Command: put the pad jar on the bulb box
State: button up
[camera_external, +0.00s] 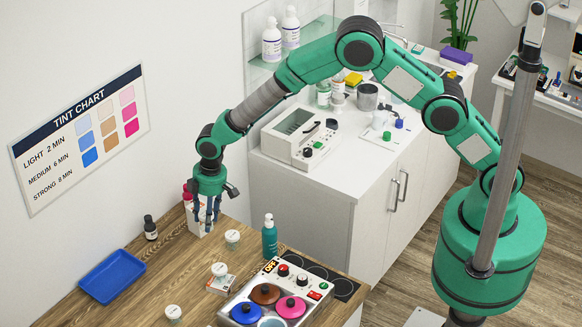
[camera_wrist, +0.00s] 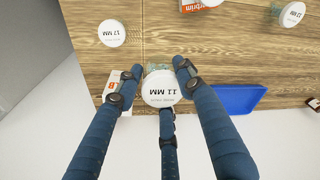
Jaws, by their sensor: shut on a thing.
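My gripper (camera_external: 207,215) is low over the far end of the wooden counter, near the wall. In the wrist view its dark blue fingers (camera_wrist: 158,85) are closed around a jar with a round white lid (camera_wrist: 160,90) marked 11 MM. The small print on the lid is unreadable, and the fingers hide this jar in the external view. A white box with red marks (camera_external: 199,229) stands right by the fingers; part of it shows beside the left finger (camera_wrist: 113,90). A flatter white and red box (camera_external: 221,285) lies nearer the camera. I cannot tell which is the bulb box.
Similar jars stand at the green bottle's left (camera_external: 232,239), by the flat box (camera_external: 219,269) and in front (camera_external: 173,313).

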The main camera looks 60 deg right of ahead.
jog(key=s+d+r+p, duration=0.1)
jog(key=s+d+r, duration=0.1)
jog(key=d, duration=1.1)
jog(key=shift+s+d, duration=0.35)
jog(key=shift+s, duration=0.5)
jog(key=shift+w+r, duration=0.1)
jog(key=shift+w, duration=0.05)
jog(key=w+a+p, duration=0.1)
jog(key=w+a, duration=0.1)
jog(key=w, duration=0.3)
jog(key=w+a+f, duration=0.1)
jog(key=w, duration=0.4)
jog(key=w+a+p, duration=0.1)
jog(key=w+a, duration=0.1)
jog(key=w, duration=0.2)
jog(key=shift+w+a+f+p, duration=0.25)
jog(key=shift+w+a+p, duration=0.05)
jog(key=shift+w+p, duration=0.1)
jog(key=shift+f, duration=0.1)
jog(key=shift+f+p, duration=0.4)
jog(key=shift+f, duration=1.3)
jog(key=o, duration=0.7)
jog(key=shift+f, duration=0.15)
jog(key=o, duration=0.5)
jog(key=shift+c, duration=0.2)
